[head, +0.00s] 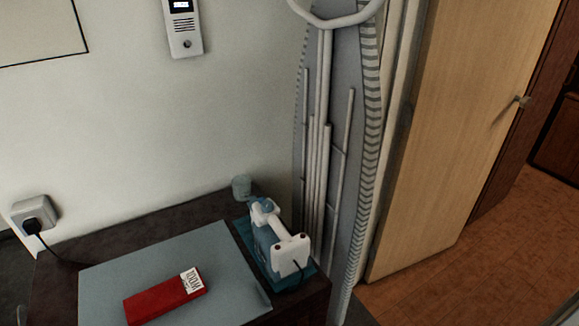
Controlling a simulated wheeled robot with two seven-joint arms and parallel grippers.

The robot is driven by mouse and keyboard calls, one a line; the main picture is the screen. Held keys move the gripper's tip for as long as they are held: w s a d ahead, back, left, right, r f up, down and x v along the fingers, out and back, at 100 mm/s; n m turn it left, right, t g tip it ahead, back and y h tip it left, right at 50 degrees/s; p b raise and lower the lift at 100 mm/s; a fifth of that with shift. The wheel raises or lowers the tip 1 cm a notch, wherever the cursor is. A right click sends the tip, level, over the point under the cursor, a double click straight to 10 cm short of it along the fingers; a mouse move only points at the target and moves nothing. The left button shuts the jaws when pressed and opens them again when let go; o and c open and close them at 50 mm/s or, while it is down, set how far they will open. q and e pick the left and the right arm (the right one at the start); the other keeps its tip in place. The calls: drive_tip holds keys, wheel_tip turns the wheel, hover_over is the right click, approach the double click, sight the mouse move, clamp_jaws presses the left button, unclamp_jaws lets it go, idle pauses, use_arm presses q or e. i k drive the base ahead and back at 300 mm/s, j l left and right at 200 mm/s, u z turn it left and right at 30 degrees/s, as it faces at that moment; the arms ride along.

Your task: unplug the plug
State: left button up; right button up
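A black plug (32,226) sits in a white wall socket (34,211) at the far left of the head view, low on the pale wall. A black cord (48,250) hangs from the plug and runs right toward the dark cabinet top. Neither of my grippers shows in the head view, so their state is hidden.
A dark cabinet (55,291) stands right of the socket, with a grey mat (150,265), a red box (160,301), a blue-white iron (270,240) and a small cup (241,187). An ironing board (340,130) leans behind. A wooden door (465,120) stands at right; floor (500,260) there is clear.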

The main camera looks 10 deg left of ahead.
sight(31, 226)
drive_tip(key=u, duration=1.8)
drive_tip(key=i+j+z, duration=0.1)
drive_tip(key=j, duration=0.4)
drive_tip(key=i+j, duration=0.2)
drive_tip(key=j, duration=0.25)
drive_tip(key=i+j+z, duration=0.15)
drive_tip(key=j, duration=0.35)
drive_tip(key=i+j+z, duration=0.1)
drive_tip(key=j, duration=0.4)
drive_tip(key=i+j, duration=0.1)
drive_tip(key=j, duration=0.4)
drive_tip(key=j+z, duration=0.15)
drive_tip(key=j, duration=0.35)
drive_tip(key=i, duration=0.05)
